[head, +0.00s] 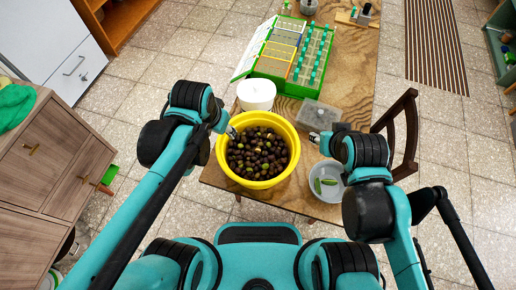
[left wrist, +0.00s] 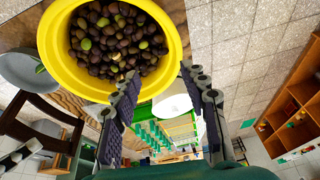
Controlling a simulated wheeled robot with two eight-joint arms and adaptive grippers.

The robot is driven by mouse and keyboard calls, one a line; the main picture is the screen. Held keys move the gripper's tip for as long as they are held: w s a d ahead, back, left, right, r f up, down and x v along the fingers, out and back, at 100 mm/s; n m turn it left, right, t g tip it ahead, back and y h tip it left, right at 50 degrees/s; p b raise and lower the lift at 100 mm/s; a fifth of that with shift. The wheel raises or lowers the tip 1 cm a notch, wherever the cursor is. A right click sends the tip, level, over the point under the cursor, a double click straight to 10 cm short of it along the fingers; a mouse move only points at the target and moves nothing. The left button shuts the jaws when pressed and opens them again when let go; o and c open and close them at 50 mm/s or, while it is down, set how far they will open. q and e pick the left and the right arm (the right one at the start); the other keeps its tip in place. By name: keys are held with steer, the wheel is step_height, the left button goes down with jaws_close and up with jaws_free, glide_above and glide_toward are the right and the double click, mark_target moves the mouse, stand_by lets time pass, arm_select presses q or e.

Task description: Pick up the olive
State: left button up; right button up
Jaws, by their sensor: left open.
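A yellow bowl (head: 222,163) full of dark and a few green olives (head: 258,153) stands near the front edge of the wooden table. It also shows at the top of the left wrist view (left wrist: 60,75), with the olives (left wrist: 115,38) inside. My left gripper (head: 231,131) is at the bowl's upper left rim. In the left wrist view my left gripper (left wrist: 160,78) has its fingers spread wide with nothing between them, beside the bowl's rim. My right gripper (head: 316,138) is right of the bowl, mostly hidden by its arm; its jaws cannot be made out.
A white bowl (head: 341,193) with green pieces stands right of the yellow bowl. Behind are a white tub (head: 256,92), a clear box (head: 318,115) and a green rack (head: 311,62). A dark chair (head: 403,130) stands at the table's right side.

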mark_target(258, 148)
arm_select(q)
steer(key=d+f+m+g, duration=0.1)
steer(key=d+f, duration=0.1)
steer(key=d, duration=0.1)
steer(key=w+d+f+m+g, duration=0.1)
steer(key=d+m, duration=0.1)
steer(key=d, duration=0.1)
steer(key=w+d+f+m+g, duration=0.1)
steer(key=d+f+m, duration=0.1)
steer(key=d, duration=0.2)
steer(key=shift+f+g+y, duration=0.3)
steer(key=shift+f+y, duration=0.05)
steer(key=shift+y, duration=0.05)
steer(key=shift+d+f, duration=0.15)
steer(key=shift+f, duration=0.15)
step_height(258, 148, down, 8)
steer(key=b, duration=0.3)
steer(key=shift+b, duration=0.3)
steer(key=shift+s+r, duration=0.1)
steer(key=shift+r, duration=0.05)
steer(key=shift+c, duration=0.9)
steer(key=c, duration=0.6)
